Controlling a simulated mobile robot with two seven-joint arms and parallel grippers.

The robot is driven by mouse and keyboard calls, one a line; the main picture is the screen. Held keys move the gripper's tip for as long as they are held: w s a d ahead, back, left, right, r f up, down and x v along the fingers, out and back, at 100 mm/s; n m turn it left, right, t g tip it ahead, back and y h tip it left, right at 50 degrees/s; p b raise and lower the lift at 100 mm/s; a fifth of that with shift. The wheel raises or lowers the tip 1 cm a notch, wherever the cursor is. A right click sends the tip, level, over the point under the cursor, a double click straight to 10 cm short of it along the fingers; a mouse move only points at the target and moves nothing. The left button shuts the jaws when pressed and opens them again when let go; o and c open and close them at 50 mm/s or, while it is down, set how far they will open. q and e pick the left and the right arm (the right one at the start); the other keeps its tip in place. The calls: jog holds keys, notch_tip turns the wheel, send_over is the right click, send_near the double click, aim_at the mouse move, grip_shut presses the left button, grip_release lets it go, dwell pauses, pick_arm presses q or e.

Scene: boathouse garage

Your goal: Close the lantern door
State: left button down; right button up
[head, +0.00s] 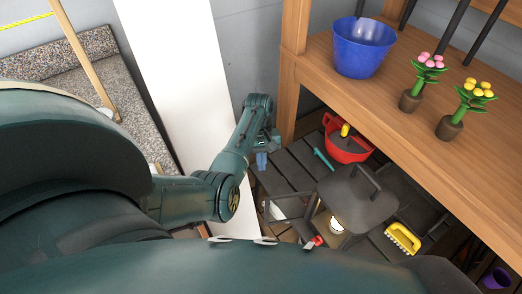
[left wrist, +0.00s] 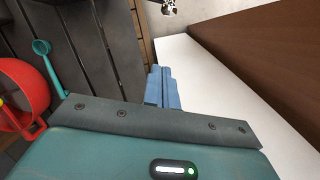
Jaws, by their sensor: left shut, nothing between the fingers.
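The lantern (head: 352,198) stands low on the dark slatted surface in the head view. It has a dark grey top with a handle and a glowing candle (head: 337,224) inside. A pale, partly hidden panel shows at its left, and I cannot tell whether this is its door or how far the door stands open. My left gripper (head: 261,161) is up and left of the lantern, apart from it, with its blue fingers shut and empty. The blue fingers (left wrist: 163,88) also show in the left wrist view, where the lantern is not seen. My right gripper is not in view.
A red bowl (head: 345,150) and a teal utensil (head: 323,159) lie behind the lantern. A wooden shelf (head: 400,112) with a blue bucket (head: 363,48) and flower pots overhangs at the right. A white panel (head: 175,70) stands at the left.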

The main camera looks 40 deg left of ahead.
pick_arm(q)
jog(key=s+d+f, duration=0.4)
jog(key=f, duration=0.4)
jog(key=shift+s, duration=0.2)
jog(key=shift+d, duration=0.1)
jog(key=shift+s, duration=0.1)
